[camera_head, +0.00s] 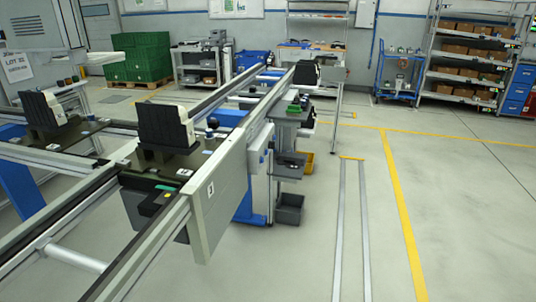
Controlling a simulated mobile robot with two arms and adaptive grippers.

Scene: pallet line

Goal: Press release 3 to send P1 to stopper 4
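Pallets with black and cream blocks stand on the conveyor line. The nearest block (166,126) sits on a dark pallet plate at centre left. Another block (43,110) stands on the parallel track at the left, and a dark one (305,73) is at the far end of the right track. I cannot tell which pallet is P1. A dark unit with green and yellow spots (152,199) sits between the near rails. A dark round knob (213,122) shows beside the nearest block. No button can be read as release 3, nor any stopper as 4. Neither gripper is in view.
A side shelf with green parts (297,106), a yellow bin (306,162) and a grey bin (289,208) adjoin the line. Floor rails (341,230) and a yellow line (402,215) cross open floor at right.

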